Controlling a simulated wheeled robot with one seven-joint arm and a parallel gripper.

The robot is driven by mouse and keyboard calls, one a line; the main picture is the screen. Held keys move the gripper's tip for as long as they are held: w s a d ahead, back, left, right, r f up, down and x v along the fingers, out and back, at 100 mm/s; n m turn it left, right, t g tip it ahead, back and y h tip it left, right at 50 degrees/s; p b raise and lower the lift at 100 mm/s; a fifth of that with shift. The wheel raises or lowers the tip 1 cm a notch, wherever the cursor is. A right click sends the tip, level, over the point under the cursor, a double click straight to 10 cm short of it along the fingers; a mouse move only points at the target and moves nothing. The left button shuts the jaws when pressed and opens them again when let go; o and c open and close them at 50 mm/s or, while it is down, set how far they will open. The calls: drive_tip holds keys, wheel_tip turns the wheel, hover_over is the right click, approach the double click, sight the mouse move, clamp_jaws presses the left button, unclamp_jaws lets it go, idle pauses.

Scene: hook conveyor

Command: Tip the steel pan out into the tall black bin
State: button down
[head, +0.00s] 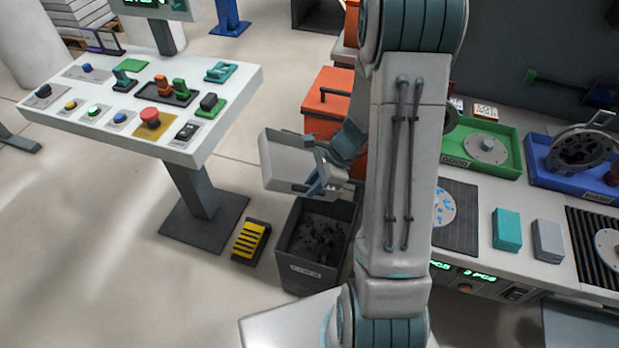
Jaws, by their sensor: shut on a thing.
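The steel pan (285,163) is a pale grey box-like tray, held up in the air above the far left rim of the tall black bin. It looks tilted, with a broad flat face toward the camera; I cannot see what is in it. My gripper (322,180) is shut on the pan at its right side. The tall black bin (308,272) stands upright on the floor below, with a pale label on its front. Dark chunks lie inside it. My arm hides part of the area to its right.
A white control console (140,100) with buttons and levers stands at the left. A yellow-striped foot pedal (251,242) is on the floor beside the bin. An orange cabinet (328,100) stands behind the pan. A workbench (520,270) with green and blue trays runs along the right.

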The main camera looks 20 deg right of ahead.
sight(300, 186)
drive_tip(key=h+p, duration=0.1)
drive_tip(key=p, duration=0.1)
drive_tip(key=a+r+h+p, duration=0.1)
drive_tip(key=p, duration=0.1)
drive_tip(key=shift+a+r, duration=0.2)
drive_tip(key=shift+a, duration=0.05)
drive_tip(key=a+h+p, duration=0.1)
drive_tip(key=h+p, duration=0.2)
drive_tip(key=p, duration=0.3)
drive_tip(key=shift+w+a+g, duration=0.1)
drive_tip(key=shift+a+g, duration=0.1)
drive_tip(key=shift+g, duration=0.1)
drive_tip(key=shift+w+a+f+h+p, duration=0.2)
drive_tip(key=shift+h+p, duration=0.3)
drive_tip(key=shift+p, duration=0.55)
drive_tip(key=shift+s+f, duration=0.1)
